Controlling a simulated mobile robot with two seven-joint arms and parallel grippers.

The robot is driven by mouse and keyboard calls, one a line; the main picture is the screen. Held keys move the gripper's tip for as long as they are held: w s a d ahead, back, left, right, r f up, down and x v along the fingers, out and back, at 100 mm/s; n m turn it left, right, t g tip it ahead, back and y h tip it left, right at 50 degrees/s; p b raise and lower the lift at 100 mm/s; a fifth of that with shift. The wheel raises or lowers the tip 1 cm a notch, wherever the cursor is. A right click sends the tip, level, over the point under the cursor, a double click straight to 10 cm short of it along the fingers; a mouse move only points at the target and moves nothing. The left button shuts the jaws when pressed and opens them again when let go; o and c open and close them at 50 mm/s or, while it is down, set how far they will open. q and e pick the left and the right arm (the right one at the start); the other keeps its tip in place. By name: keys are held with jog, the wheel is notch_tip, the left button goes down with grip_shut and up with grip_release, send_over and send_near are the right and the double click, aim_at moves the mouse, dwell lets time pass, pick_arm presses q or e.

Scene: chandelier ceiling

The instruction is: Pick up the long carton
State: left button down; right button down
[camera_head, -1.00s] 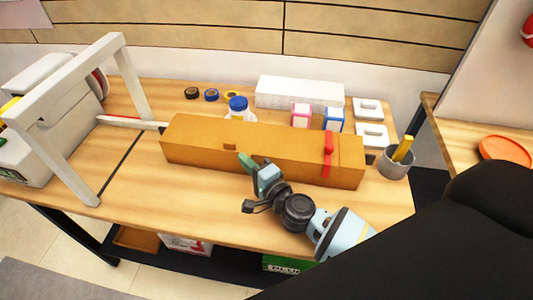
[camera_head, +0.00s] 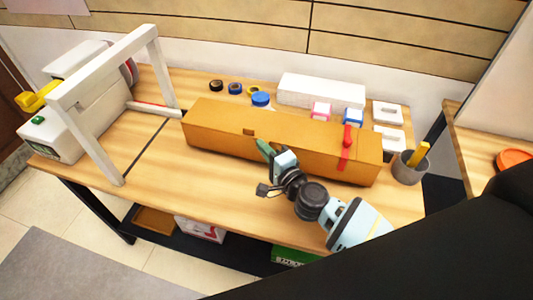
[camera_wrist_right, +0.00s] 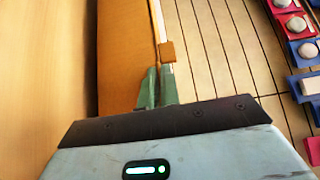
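The long carton (camera_head: 290,138) is an orange-brown box lying lengthwise across the wooden workbench, with a red strap near its right end and a small brown tab on its front. My right gripper (camera_head: 264,149) is at the carton's front side, just right of the tab. In the right wrist view its green fingers (camera_wrist_right: 158,88) are close together by the carton's edge (camera_wrist_right: 122,60), below the tab (camera_wrist_right: 167,52). I see nothing held between them, and contact with the carton cannot be told. My left gripper is not in view.
A white machine with a pale frame (camera_head: 110,95) stands at the left. Behind the carton are tape rolls (camera_head: 235,88), a blue-lidded jar (camera_head: 261,99), a white block (camera_head: 320,91) and small boxes. A grey cup (camera_head: 408,169) stands right. The bench front left is clear.

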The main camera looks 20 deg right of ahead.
jog(key=s+r, duration=0.2)
jog(key=s, duration=1.4)
jog(key=shift+a+r, duration=0.15)
jog(key=shift+a, duration=0.1)
jog(key=d+r+m+h, duration=0.3)
jog(key=d+r+h, duration=0.2)
jog(key=d+r, duration=0.1)
jog(key=shift+s+r+t, duration=0.2)
jog(key=shift+s+t, duration=0.1)
jog(key=shift+s, duration=0.05)
jog(key=shift+s+d, duration=0.1)
